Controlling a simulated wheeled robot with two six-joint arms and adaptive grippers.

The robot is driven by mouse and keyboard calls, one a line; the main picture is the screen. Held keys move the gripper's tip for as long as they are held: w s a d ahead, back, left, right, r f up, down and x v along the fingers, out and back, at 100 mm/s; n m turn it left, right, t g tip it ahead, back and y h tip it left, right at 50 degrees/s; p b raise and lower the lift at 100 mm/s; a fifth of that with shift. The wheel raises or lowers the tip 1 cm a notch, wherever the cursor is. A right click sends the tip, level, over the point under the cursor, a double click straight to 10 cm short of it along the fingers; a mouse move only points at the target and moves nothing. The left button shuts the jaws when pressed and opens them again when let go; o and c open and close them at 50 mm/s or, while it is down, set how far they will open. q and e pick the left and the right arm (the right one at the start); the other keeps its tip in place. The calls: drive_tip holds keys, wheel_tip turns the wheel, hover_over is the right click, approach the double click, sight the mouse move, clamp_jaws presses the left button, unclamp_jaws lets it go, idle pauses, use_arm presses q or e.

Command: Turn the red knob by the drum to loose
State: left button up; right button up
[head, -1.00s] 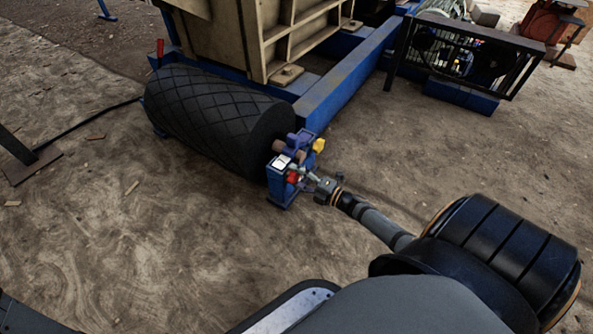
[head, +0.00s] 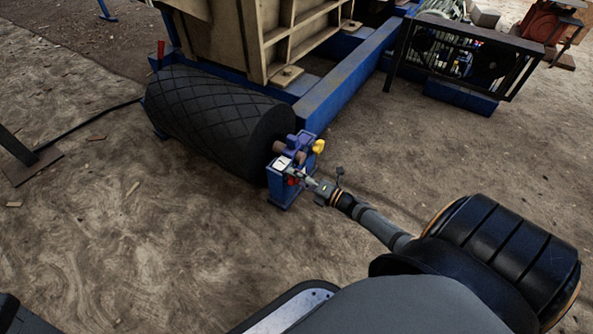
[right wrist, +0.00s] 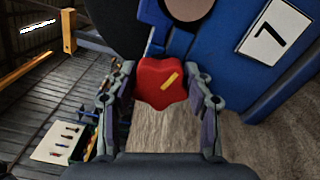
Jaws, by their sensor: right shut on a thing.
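The red knob (right wrist: 160,86) sits on a blue stand beside the black drum (head: 215,115). In the right wrist view it has a lobed edge and a yellow mark slanting up to the right. My right gripper (right wrist: 162,90) has its two fingers on either side of the knob and is shut on it. In the head view the right gripper (head: 306,180) reaches the stand from the right, and the red knob (head: 292,181) is mostly hidden behind its fingers. My left gripper is not in view.
A white plate with a 7 (right wrist: 275,32) is on the blue stand (head: 280,190). A yellow part (head: 318,146) sticks out just behind it. A blue beam (head: 345,78) runs behind the drum. The ground in front is mostly open.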

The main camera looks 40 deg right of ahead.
drive_tip(key=o, duration=1.2)
drive_tip(key=v, duration=1.2)
drive_tip(key=shift+f, duration=0.1)
